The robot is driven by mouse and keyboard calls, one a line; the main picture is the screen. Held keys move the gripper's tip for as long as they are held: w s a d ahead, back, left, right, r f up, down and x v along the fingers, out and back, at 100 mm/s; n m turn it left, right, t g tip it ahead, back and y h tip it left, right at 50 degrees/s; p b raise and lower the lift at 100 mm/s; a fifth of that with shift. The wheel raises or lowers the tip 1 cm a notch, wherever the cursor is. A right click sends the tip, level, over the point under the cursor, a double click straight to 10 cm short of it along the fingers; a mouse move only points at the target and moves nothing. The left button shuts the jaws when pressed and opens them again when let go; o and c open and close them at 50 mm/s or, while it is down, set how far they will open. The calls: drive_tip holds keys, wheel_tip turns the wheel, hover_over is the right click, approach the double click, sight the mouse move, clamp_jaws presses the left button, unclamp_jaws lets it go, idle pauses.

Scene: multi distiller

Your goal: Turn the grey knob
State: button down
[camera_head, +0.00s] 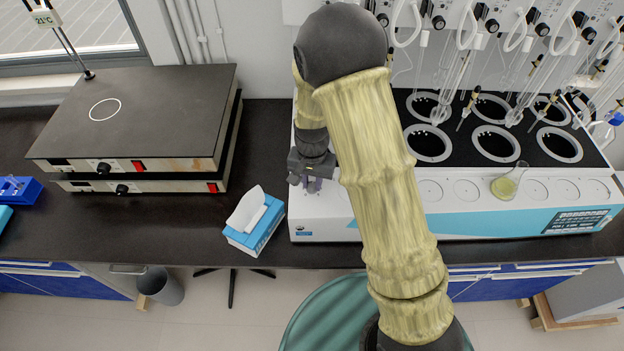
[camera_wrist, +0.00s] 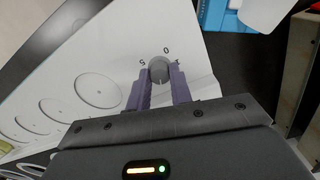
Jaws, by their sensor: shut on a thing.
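The grey knob (camera_wrist: 159,68) sits on the white top panel of the distiller (camera_head: 345,222), with small dark marks around it. In the wrist view it is between the two purple fingers of my gripper (camera_wrist: 160,84). The fingers are shut on the knob, one on each side. In the head view my gripper (camera_head: 316,184) is low over the left end of the distiller. My arm and gripper hide the knob there.
A blue tissue box (camera_head: 255,232) stands just left of the distiller. Two stacked hot plates (camera_head: 150,120) are further left. A flask (camera_head: 508,180) with yellowish liquid stands on the distiller's right part. Glassware hangs at the back right. The bench between hot plates and distiller is mostly clear.

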sight(312, 184)
drive_tip(key=shift+w+r+m, duration=0.1)
drive_tip(key=shift+m, duration=0.5)
drive_tip(key=c, duration=1.3)
unclamp_jaws()
drive_tip(key=shift+o, duration=0.2)
wheel_tip(312, 184, up, 17)
drive_tip(key=b, duration=0.2)
drive_tip(key=shift+r, duration=0.15)
